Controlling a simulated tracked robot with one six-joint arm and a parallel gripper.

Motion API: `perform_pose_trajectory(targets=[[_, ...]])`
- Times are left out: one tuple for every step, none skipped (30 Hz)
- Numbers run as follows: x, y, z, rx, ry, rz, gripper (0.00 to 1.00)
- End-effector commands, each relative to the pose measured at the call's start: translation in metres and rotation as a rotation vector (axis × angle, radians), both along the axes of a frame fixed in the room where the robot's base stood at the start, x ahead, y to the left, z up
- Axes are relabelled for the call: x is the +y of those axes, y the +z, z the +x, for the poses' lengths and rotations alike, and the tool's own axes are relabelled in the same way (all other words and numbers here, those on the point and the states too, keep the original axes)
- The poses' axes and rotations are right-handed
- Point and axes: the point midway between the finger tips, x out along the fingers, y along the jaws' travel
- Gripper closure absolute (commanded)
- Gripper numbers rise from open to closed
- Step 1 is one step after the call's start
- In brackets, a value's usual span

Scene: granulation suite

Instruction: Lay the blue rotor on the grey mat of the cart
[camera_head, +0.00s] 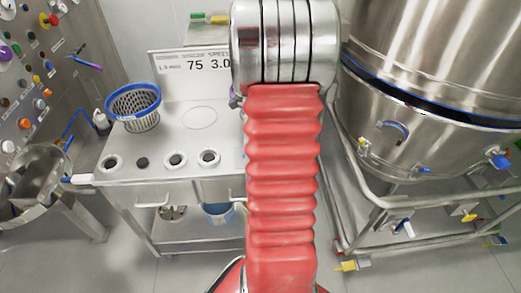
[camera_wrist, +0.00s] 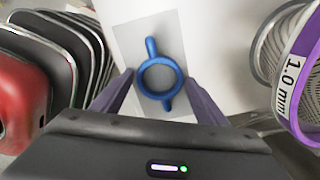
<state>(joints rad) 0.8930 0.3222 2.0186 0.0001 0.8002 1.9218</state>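The blue rotor (camera_wrist: 178,65), a ring with two short arms, shows in the wrist view on the grey mat (camera_wrist: 130,38). It appears to lie flat on the mat, within its edges. My gripper (camera_wrist: 161,76) has its two purple fingers apart, one on each side of the ring, with gaps between them and it. It looks open and empty; its exact height above the mat cannot be told. In the head view, the cart (camera_head: 177,122) is partly covered by my red arm; the rotor, mat and gripper are hidden there.
A purple-rimmed sieve basket (camera_wrist: 300,70) marked 1.0 mm stands close right of my gripper. A blue-rimmed basket (camera_head: 134,103) stands on the cart's left, with several round holes in front. A large steel vessel (camera_head: 430,110) is at right, a control panel (camera_head: 35,60) at left.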

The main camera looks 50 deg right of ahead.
Motion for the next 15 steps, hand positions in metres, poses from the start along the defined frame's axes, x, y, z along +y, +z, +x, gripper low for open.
perform_pose_trajectory(targets=[[0.0000, -0.0001, -0.0001, 0.000, 0.000, 0.000, 0.29], [0.0001, -0.0001, -0.0001, 0.000, 0.000, 0.000, 0.27], [0.0001, -0.0001, -0.0001, 0.000, 0.000, 0.000, 0.24], [0.0001, -0.0001, -0.0001, 0.000, 0.000, 0.000, 0.24], [0.0001, -0.0001, -0.0001, 0.000, 0.000, 0.000, 0.24], [0.0001, -0.0002, -0.0001, 0.000, 0.000, 0.000, 0.24], [0.0002, -0.0002, -0.0002, 0.000, 0.000, 0.000, 0.24], [0.0002, -0.0002, -0.0002, 0.000, 0.000, 0.001, 0.24], [0.0004, -0.0006, -0.0003, 0.000, 0.000, 0.001, 0.24], [0.0004, -0.0005, -0.0003, 0.000, 0.000, 0.001, 0.24], [0.0003, -0.0002, -0.0003, 0.000, 0.000, 0.001, 0.24], [0.0002, 0.0006, -0.0003, 0.000, 0.000, 0.001, 0.24], [0.0001, 0.0015, -0.0001, 0.000, 0.000, 0.000, 0.24], [0.0000, 0.0028, -0.0001, 0.000, 0.000, 0.000, 0.24], [-0.0003, 0.0052, 0.0001, 0.000, 0.000, -0.001, 0.24]])
